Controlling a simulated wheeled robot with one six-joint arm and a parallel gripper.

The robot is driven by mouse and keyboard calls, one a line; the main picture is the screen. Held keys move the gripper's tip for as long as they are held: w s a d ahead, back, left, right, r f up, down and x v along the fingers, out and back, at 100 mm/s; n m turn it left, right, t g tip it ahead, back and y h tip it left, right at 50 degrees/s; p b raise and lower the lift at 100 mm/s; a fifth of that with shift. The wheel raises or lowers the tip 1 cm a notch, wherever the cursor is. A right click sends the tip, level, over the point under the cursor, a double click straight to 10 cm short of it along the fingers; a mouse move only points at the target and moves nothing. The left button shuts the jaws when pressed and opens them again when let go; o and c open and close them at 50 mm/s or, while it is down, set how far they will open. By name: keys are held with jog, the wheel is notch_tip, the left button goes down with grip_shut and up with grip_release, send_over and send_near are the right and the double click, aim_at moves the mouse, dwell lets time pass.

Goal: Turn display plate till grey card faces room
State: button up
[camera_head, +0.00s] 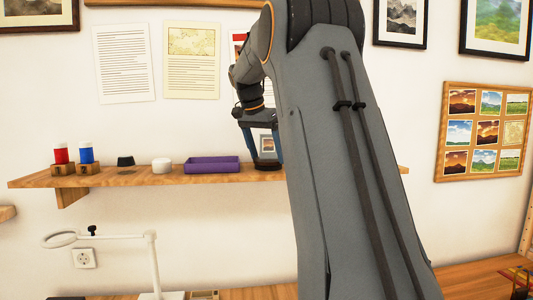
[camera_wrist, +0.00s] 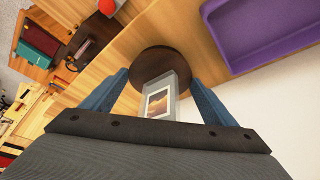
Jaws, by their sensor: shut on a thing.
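The display plate (camera_head: 267,143) stands on a dark round base (camera_head: 267,165) on the wooden wall shelf, mostly hidden by my arm in the head view. In the wrist view the plate (camera_wrist: 160,103) is a pale slab bearing a white-bordered sunset picture, above its dark base (camera_wrist: 165,61). A small framed picture also shows on it in the head view. The plate's other face is hidden. My gripper (camera_wrist: 160,78) is shut on the plate, one blue finger at each side; the gripper (camera_head: 265,150) reaches down from above in the head view.
The shelf (camera_head: 120,179) also holds a purple tray (camera_head: 212,158) just left of the plate, a white round thing (camera_head: 162,165), a dark piece (camera_head: 125,161) and red and blue bottles (camera_head: 74,153). Framed prints and papers hang on the wall behind. A white lamp (camera_head: 151,262) stands below.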

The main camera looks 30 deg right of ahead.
dwell(0.4)
jog(key=o, duration=1.1)
jog(key=shift+c, duration=0.2)
jog(key=shift+r, duration=0.1)
jog(key=b+v, duration=0.2)
jog(key=v, duration=0.5)
jog(key=shift+a+r, duration=0.1)
jog(key=shift+r, duration=0.25)
jog(key=shift+s, duration=0.1)
